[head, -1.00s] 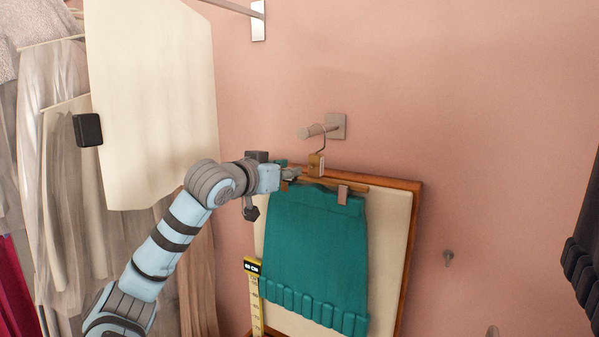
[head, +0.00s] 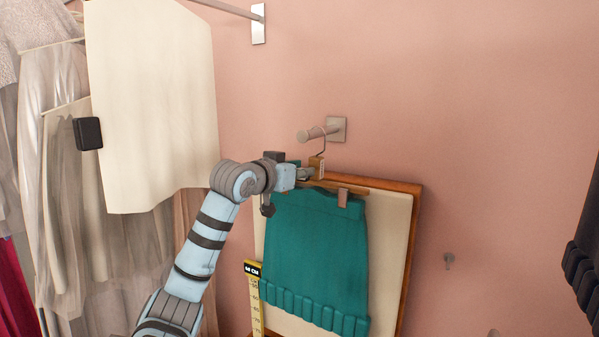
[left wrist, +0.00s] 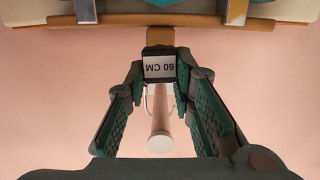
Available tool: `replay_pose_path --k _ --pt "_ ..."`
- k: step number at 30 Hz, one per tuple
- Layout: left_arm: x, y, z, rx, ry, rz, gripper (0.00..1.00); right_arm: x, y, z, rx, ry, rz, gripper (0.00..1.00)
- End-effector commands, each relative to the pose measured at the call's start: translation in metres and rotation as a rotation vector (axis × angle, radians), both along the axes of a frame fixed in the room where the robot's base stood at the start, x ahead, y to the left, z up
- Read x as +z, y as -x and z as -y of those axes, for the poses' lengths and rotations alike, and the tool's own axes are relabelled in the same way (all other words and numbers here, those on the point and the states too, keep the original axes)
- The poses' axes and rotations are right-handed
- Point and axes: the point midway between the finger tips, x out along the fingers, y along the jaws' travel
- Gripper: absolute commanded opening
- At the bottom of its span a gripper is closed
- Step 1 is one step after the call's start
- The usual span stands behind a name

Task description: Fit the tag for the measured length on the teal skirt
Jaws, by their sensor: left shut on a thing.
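The teal skirt (head: 315,245) hangs from a wooden hanger (head: 352,187) in front of a wood-framed cream board (head: 398,230). The hanger's hook is on a wall peg (head: 314,133). My left gripper (head: 308,172) is at the hanger's neck, beside the wooden block (head: 317,166) there. My right gripper is not in view.
A yellow measuring tape (head: 256,300) hangs left of the skirt, its black marker (head: 252,268) too small to read surely. A large cream panel (head: 155,105) and hanging gowns (head: 65,190) crowd the left. Dark cloth (head: 583,265) hangs at the right edge.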

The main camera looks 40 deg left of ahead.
Motion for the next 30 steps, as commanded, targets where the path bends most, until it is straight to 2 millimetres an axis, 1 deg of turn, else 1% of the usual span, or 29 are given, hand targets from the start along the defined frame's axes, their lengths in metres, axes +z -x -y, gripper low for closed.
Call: replay_pose_path --k 10,30 --pt "0.001 -0.001 -0.001 0.000 0.002 0.001 0.00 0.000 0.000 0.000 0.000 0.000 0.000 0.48" --pt "0.001 -0.024 -0.007 0.001 0.002 0.003 0.00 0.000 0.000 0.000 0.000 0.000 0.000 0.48"
